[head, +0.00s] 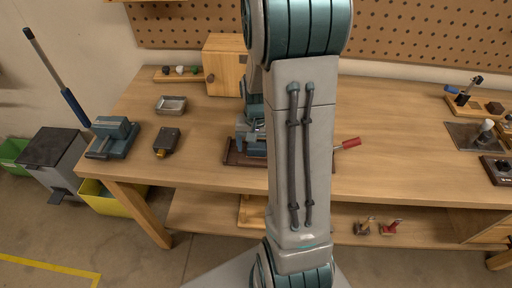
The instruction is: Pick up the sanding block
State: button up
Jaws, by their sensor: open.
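I cannot tell for sure which thing is the sanding block. A small dark block with a yellow end (166,142) lies on the left part of the wooden workbench (205,135), near its front edge; it could be the sanding block. A small dark brown block (495,108) on a wooden board at the far right is another possible one. My arm's large link crosses the middle of the head view and hides part of the bench. My gripper cannot be made out behind it.
A blue vise-like tool (115,137) stands left of the yellow-ended block, and a metal tray (172,104) behind it. A wooden box (224,66) stands at the back. A red-handled tool (347,144) is partly hidden by my arm. The bench right of my arm is largely clear.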

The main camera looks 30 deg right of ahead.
jog(key=c, duration=1.1)
jog(key=shift+r, duration=0.1)
notch_tip(320, 180, up, 10)
jog(key=o, duration=0.4)
jog(key=shift+c, duration=1.3)
jog(key=shift+a, duration=0.1)
